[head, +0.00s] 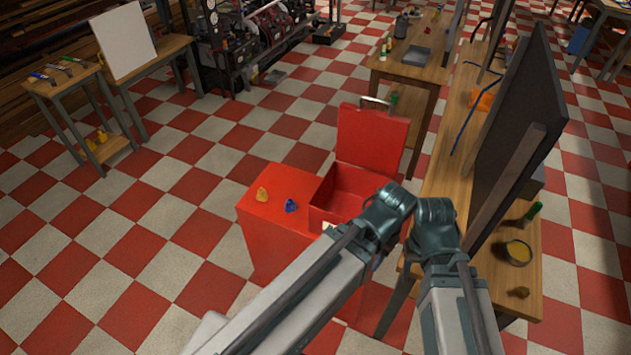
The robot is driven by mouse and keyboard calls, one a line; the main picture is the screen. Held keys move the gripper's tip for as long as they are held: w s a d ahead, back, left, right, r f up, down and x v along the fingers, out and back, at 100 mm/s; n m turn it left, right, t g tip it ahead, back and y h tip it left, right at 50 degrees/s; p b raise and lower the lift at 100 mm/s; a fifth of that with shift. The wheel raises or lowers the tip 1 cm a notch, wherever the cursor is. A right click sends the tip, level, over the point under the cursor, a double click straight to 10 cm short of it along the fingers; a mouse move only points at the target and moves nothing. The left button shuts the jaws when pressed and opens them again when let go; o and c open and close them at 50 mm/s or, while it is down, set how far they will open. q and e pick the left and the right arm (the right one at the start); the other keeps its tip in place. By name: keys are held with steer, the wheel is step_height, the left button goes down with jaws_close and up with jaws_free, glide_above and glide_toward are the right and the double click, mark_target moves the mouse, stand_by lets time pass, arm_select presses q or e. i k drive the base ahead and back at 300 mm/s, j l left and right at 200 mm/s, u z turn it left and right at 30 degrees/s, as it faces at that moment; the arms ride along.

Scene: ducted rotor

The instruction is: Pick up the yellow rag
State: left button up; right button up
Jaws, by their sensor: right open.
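A small crumpled yellow rag (262,194) lies on the flat top of a red chest (265,235), near its left end. A crumpled blue rag (291,206) lies just right of it. My folded arm (420,208) crosses in front of the chest's right part, apart from the yellow rag in the picture. My right gripper's fingertips cannot be made out clearly, and nothing is seen held. My left gripper is not seen.
The chest's raised lid (372,138) stands behind its open compartment. A wooden bench (525,255) with a large dark panel (515,125) is close on the right. A small table (65,80) stands far left. Checkered floor left of the chest is clear.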

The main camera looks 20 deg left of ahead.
mark_target(262, 195)
steer(key=z, duration=4.1)
steer(key=u, duration=5)
steer(key=i+j, duration=0.1)
steer(key=j, duration=0.3)
steer(key=i+j, duration=0.15)
steer(key=j, duration=0.25)
